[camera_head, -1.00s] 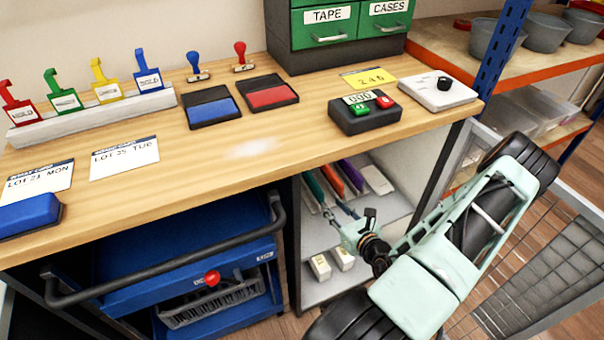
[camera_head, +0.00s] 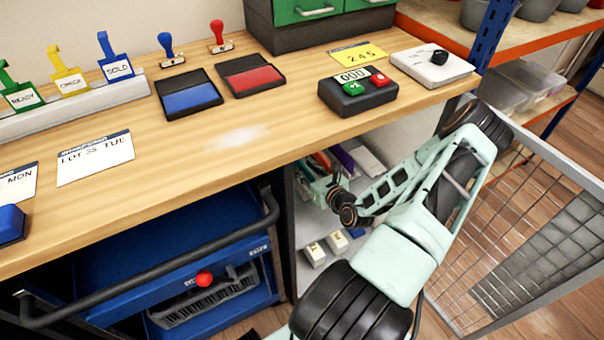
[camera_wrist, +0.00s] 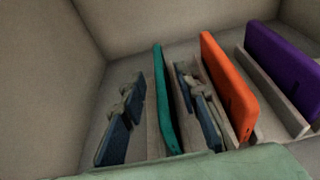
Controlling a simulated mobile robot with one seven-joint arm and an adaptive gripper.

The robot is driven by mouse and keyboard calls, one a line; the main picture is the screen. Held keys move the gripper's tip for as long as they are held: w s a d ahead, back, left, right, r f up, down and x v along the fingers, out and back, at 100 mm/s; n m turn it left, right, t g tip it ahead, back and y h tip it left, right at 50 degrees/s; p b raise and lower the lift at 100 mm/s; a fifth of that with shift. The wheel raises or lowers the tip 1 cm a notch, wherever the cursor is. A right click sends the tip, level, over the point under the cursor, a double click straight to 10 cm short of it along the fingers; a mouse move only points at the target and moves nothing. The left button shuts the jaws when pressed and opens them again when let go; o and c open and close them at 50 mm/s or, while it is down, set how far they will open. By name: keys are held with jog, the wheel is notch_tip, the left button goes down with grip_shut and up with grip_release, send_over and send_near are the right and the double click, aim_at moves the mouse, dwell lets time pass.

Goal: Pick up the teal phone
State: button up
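The teal phone (camera_wrist: 164,100) stands on edge in a rack slot in the wrist view. My gripper (camera_wrist: 162,112) is open, with one finger to the left of the phone and the other to its right. Gaps show between the phone and both fingers. An orange phone (camera_wrist: 229,85) stands just beyond the right finger, and a purple phone (camera_wrist: 278,72) stands farther right. In the head view my gripper and forearm reach into the shelf compartment under the bench, and they hide most of the phones there.
Pale rack dividers (camera_wrist: 213,107) stand between the phones. The wooden benchtop (camera_head: 220,160) is above the compartment, with a counter box (camera_head: 357,93) near its edge. Small white blocks (camera_head: 314,254) sit lower on the shelf. A wire mesh door (camera_head: 530,240) is at right.

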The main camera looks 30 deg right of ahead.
jog(key=shift+x, duration=1.2)
grip_shut()
jog(key=shift+r, duration=0.1)
